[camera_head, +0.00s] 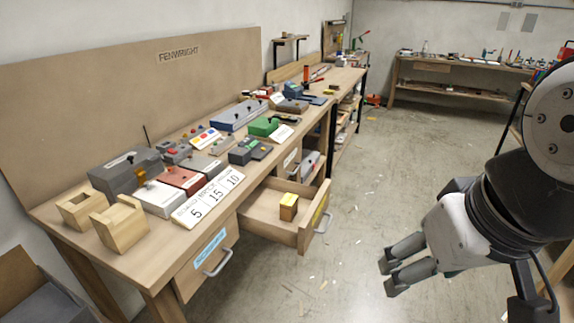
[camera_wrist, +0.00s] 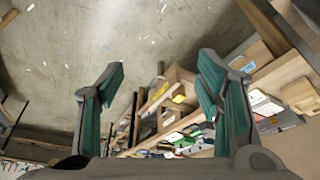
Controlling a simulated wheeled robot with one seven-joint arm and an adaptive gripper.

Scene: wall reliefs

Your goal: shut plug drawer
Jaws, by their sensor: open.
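An open wooden drawer (camera_head: 262,219) sticks out from the workbench in the head view. Its front (camera_head: 314,222) carries a yellow label, too small to read, and a grey bar handle (camera_head: 324,223). A small wooden block with a yellow top (camera_head: 288,206) sits inside it. In the wrist view the drawer (camera_wrist: 152,104) shows tilted, beyond and between my fingers. My gripper (camera_head: 387,276) is open and empty over the floor, to the right of the drawer and apart from it. Its two fingers (camera_wrist: 162,75) also show in the wrist view.
A second drawer front (camera_head: 207,262) with a blue label and a bar handle sits nearer on the same bench (camera_head: 150,249) and looks shut. Boxes and devices crowd the benchtop. The floor (camera_head: 350,200) between gripper and bench is clear except for small scraps.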

